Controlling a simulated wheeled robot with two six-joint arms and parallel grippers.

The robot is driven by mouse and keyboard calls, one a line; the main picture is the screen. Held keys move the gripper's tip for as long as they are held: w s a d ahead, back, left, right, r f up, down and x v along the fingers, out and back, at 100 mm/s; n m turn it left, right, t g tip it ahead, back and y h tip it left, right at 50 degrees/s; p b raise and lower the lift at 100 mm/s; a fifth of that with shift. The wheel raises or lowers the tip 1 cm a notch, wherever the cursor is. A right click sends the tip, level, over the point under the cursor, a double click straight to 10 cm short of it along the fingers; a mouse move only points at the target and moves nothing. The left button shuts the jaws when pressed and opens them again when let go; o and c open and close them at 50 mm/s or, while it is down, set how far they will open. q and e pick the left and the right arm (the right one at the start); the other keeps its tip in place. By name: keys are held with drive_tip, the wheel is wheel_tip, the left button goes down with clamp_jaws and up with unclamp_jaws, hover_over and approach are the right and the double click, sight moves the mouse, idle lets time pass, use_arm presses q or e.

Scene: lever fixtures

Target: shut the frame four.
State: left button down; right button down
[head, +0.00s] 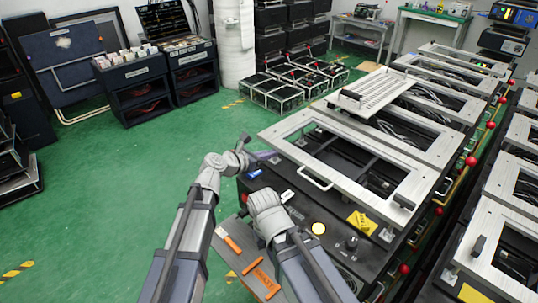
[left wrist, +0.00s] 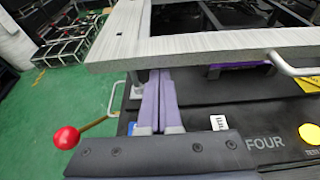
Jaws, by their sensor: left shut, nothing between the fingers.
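The frame four is a brushed-metal rectangular frame (head: 385,203) with a bar handle (head: 314,178) on its near side, at the near end of the bench. It stands raised, with a gap above the dark bench top. In the left wrist view its pale edge (left wrist: 200,47) crosses the top, and the label FOUR (left wrist: 264,143) is on the panel below. My left gripper (head: 268,155) is shut and empty at the frame's near-left corner. Its purple fingers (left wrist: 160,88) reach to just under the frame's edge; contact is unclear. My right arm shows in the head view, but its fingers do not.
A red ball knob on a rod (left wrist: 66,138) stands left of the fingers. A yellow button (head: 318,228) and a yellow tag (head: 361,222) are on the bench front. More metal frames (head: 440,75) continue behind. Green floor (head: 110,190) is free at left.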

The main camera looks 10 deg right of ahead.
use_arm(q)
drive_tip(key=shift+r, duration=0.15)
wheel_tip(320, 180, up, 2)
drive_tip(key=shift+p, duration=1.05)
drive_tip(key=shift+f, duration=0.2)
wheel_tip(320, 180, down, 5)
drive_tip(key=b, duration=0.5)
drive_tip(key=shift+a+r, duration=0.15)
drive_tip(key=shift+r, duration=0.05)
drive_tip(key=r+p+v, duration=0.1)
drive_tip(key=p+v, duration=0.3)
drive_tip(key=v, duration=0.6)
drive_tip(key=shift+r+p, duration=0.2)
drive_tip(key=shift+p, duration=0.1)
